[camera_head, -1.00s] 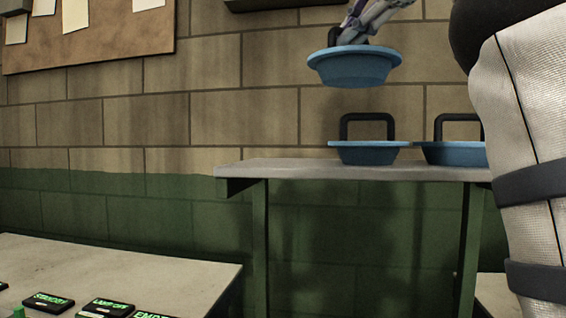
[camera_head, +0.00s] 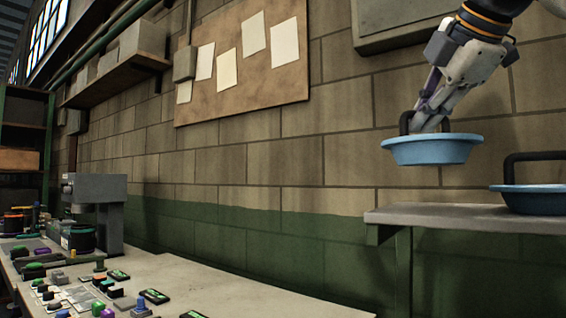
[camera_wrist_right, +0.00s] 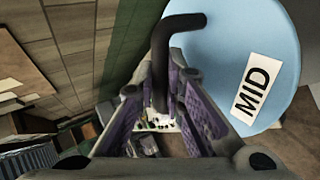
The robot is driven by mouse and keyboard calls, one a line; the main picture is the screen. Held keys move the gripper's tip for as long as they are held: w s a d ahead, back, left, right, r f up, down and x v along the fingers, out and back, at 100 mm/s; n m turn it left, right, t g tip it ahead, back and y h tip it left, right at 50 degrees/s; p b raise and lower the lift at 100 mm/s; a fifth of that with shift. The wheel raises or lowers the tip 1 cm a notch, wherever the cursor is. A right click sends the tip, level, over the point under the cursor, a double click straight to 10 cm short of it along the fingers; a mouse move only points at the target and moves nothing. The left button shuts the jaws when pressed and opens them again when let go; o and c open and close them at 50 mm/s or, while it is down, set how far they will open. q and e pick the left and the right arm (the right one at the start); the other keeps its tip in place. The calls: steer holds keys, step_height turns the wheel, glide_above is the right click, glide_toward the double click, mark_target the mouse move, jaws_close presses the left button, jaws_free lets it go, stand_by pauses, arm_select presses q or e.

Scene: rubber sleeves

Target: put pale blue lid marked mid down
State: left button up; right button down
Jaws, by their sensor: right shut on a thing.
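My right gripper (camera_head: 428,122) is shut on the black handle (camera_wrist_right: 160,75) of a pale blue round lid (camera_head: 432,152). The lid hangs in the air, roughly level, above the left end of a grey-topped stand (camera_head: 455,214), with a visible gap below it. In the right wrist view the same lid (camera_wrist_right: 215,60) carries a white label (camera_wrist_right: 258,88) reading MID, and the handle stands between my two fingers. My left gripper is not in view.
Another blue lid (camera_head: 538,203) with a black handle sits on the stand at the right edge. A lower workbench (camera_head: 230,295) with buttons, labelled plates and a grey machine (camera_head: 95,215) runs along the left. A block wall rises behind.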

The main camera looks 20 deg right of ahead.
steer(key=f, duration=0.2)
steer(key=w+d+f, duration=0.1)
steer(key=f, duration=0.1)
steer(key=w+d+f, duration=0.1)
steer(key=f, duration=0.1)
steer(key=shift+w+f, duration=0.25)
steer(key=shift+f, duration=0.2)
steer(key=shift+r, duration=0.1)
steer(key=shift+s, duration=0.1)
steer(key=c, duration=1.7)
jaws_free()
steer(key=v, duration=1.2)
steer(key=shift+a, duration=0.1)
